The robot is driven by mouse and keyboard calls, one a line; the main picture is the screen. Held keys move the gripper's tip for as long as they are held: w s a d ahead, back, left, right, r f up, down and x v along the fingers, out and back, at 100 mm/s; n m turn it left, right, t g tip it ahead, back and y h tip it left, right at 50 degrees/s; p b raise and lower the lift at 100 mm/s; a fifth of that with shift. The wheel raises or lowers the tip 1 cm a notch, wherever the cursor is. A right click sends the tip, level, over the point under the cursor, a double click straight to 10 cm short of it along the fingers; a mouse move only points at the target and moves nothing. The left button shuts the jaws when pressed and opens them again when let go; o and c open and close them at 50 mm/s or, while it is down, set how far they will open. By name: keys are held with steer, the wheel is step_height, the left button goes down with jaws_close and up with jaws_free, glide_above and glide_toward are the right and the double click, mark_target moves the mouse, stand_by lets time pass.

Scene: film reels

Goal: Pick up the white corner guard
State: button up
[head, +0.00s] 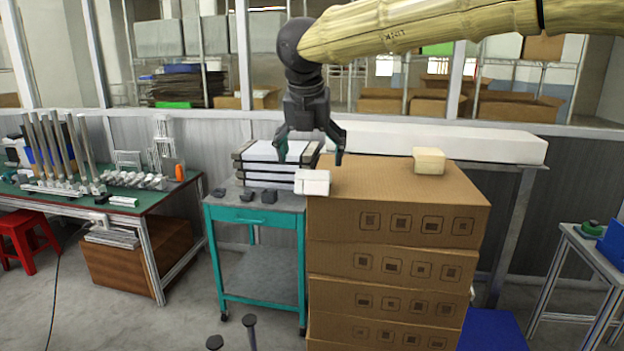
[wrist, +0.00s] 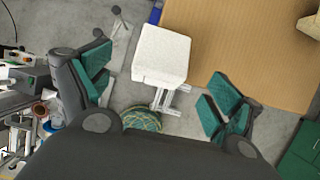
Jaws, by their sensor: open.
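The white corner guard (head: 312,182) is a small white block at the left edge of the top cardboard box (head: 400,190). It seems to overhang that edge. In the wrist view the white corner guard (wrist: 162,55) lies ahead of and partly between the green finger pads, with a gap on both sides. My gripper (head: 310,153) is open and empty, pointing down just above the guard. It also shows in the wrist view (wrist: 158,88), with its fingers spread wide. I see no contact with the guard.
A cream block (head: 429,160) sits farther right on the same box. A teal cart (head: 255,215) with dark small parts and a stack of grey-white trays (head: 268,163) stands close at left. A long white beam (head: 440,140) lies behind. The box top's middle is clear.

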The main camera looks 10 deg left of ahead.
mark_target(314, 173)
steer(key=shift+p+x, duration=1.35)
steer(key=shift+x, duration=2.05)
steer(key=shift+w+d, duration=0.15)
steer(key=shift+d, duration=0.05)
steer(key=shift+c, duration=0.4)
steer(key=shift+r, duration=0.1)
steer(key=c, duration=1.1)
steer(key=shift+r, duration=0.15)
